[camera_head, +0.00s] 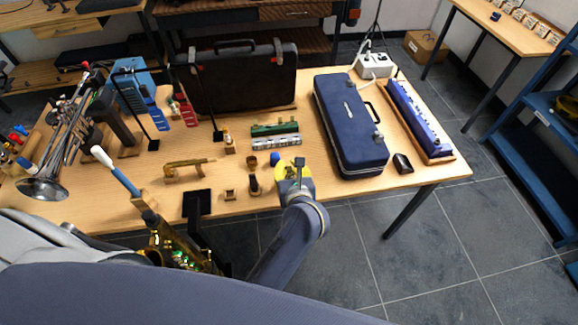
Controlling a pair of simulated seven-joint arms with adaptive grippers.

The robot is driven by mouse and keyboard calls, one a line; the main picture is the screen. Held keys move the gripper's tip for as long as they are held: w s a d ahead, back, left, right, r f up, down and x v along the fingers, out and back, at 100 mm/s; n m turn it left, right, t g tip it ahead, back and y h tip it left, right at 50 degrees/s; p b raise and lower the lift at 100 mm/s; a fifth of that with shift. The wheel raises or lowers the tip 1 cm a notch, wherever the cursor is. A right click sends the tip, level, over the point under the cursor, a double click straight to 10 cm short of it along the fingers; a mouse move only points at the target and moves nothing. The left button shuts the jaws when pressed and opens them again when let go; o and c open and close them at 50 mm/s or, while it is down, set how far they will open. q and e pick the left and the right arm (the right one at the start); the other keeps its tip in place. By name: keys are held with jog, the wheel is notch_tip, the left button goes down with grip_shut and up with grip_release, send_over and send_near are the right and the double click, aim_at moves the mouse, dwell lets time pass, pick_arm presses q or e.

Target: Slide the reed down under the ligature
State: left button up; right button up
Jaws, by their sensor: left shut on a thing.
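My left gripper (299,163) is over the front part of the table, at the end of a grey arm with a yellow ring. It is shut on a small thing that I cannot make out. Just to its left stands a small dark piece with a tan base (254,185), perhaps the mouthpiece; a brown, ring-like piece (252,162), perhaps the ligature, is behind it. The gripper is apart from both in the picture. I cannot pick out the reed. My right gripper does not show.
A dark blue case (350,125) lies to the right, with a small black object (402,163) beside it. A gold saxophone (170,245) and a black stand (197,204) are at front left. A trumpet (60,150) is far left.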

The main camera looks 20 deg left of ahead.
pick_arm(q)
jog(key=shift+f, duration=0.45)
dwell(0.6)
jog(key=o, duration=0.8)
jog(key=shift+s+r, duration=0.1)
